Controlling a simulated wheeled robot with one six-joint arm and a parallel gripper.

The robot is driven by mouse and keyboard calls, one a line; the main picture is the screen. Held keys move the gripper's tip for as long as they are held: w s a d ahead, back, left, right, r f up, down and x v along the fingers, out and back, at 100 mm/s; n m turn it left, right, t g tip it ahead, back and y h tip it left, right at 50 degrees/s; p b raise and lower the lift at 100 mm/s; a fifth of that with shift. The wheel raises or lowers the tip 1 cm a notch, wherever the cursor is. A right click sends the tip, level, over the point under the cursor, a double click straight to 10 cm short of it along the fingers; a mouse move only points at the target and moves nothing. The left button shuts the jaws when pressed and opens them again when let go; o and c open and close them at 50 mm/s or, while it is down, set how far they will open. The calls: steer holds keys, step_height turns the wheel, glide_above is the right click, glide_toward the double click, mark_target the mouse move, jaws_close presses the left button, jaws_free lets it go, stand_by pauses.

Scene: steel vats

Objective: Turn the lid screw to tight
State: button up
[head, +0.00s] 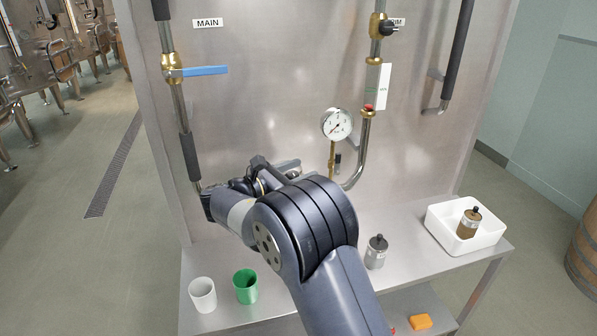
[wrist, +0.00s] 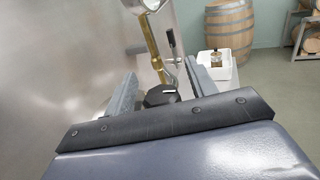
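In the wrist view a black knob (wrist: 161,96) with a short white mark on top sits between the two fingers of my gripper (wrist: 162,72). I take it for the lid screw, but no label on it can be read. The grey fingers stand apart, one on each side, with a visible gap to the knob, so my gripper is open and not holding it. What the knob is mounted on is hidden by my gripper's body. In the head view my arm covers this spot, and the knob cannot be made out there.
A pressure gauge (head: 337,124) on a brass stem (wrist: 154,55) and a small dark lever (wrist: 172,45) stand close beyond the fingers. White cup (head: 202,295), green cup (head: 245,286), grey jar (head: 376,254) and white tray (head: 446,234) with a brown jar (head: 468,226) are on the bench.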

steer(key=b+v, duration=0.2)
steer(key=v, duration=0.8)
steer(key=shift+s+a, duration=0.2)
steer(key=shift+a, duration=0.15)
steer(key=p+x, duration=0.2)
steer(key=x, duration=0.9)
steer(key=shift+f, duration=0.15)
steer(key=shift+s+a+t, duration=0.1)
steer(key=shift+t, duration=0.2)
